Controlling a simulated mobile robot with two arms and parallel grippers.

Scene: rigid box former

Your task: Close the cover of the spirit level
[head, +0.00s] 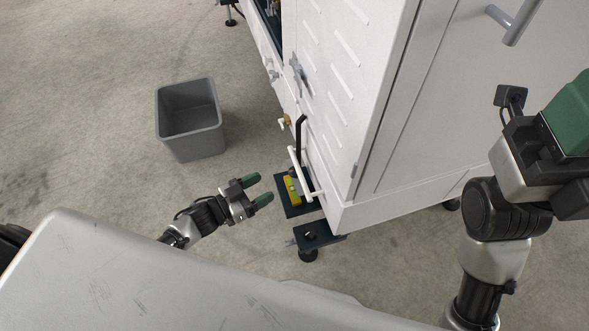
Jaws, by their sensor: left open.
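The yellow spirit level (292,191) lies on a dark plate (283,205) low on the side of the white machine cabinet. A white bar-shaped frame (299,172) stands tilted up beside the level, against the cabinet. It looks like the raised cover, but its hinge is too small to make out. My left gripper (257,191) is open and empty, a short way left of the level, with its green fingertips pointing toward it, apart from it. My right gripper (567,115) is at the right edge, cut off by the frame, so its jaws cannot be judged.
The white cabinet (345,85) fills the upper middle and right. A black lever (300,131) and a brass valve (286,120) sit above the level. A levelling foot (308,254) stands below. A grey bin (189,119) stands left on open concrete floor.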

